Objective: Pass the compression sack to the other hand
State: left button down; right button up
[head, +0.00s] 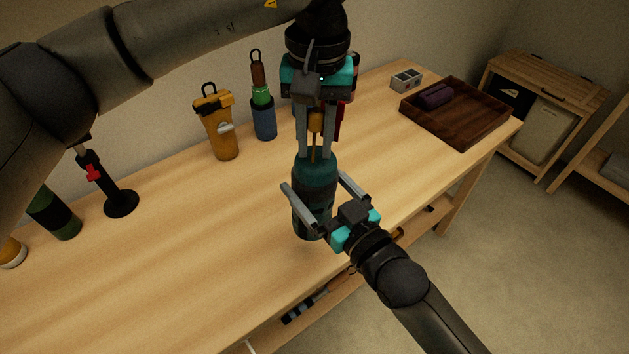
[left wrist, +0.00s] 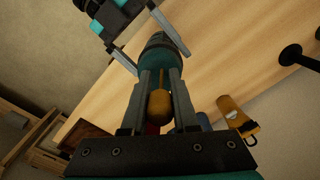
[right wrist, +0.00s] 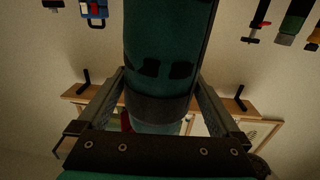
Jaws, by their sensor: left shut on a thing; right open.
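The compression sack (head: 314,200) is a teal cylinder with dark bands. It hangs upright above the table's front part. My left gripper (head: 315,154) comes from above and is shut on its top end, as the left wrist view also shows, with the sack (left wrist: 158,48) beyond the fingertips. My right gripper (head: 314,182) is open, reaching in from the front right, with one finger on each side of the sack. In the right wrist view the sack (right wrist: 168,50) fills the space between the open fingers; contact cannot be told.
The wooden table (head: 190,260) holds a yellow case (head: 215,125), a blue-and-green bottle (head: 263,115) and a black stand (head: 120,203) along the back and left. A dark tray (head: 465,120) with a purple roll (head: 435,97) sits at right. The table's front middle is clear.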

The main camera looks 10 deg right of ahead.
pick_arm(q)
jog(key=shift+d, duration=0.15)
pick_arm(e)
jog(key=shift+a, duration=0.1)
jog(key=shift+c, duration=0.3)
pick_arm(q)
jog(key=shift+r, duration=0.1)
pick_arm(e)
jog(key=c, duration=1.2)
pick_arm(q)
jog(key=c, duration=0.6)
grip_release()
pick_arm(e)
jog(key=shift+r, duration=0.1)
jog(key=shift+c, duration=0.3)
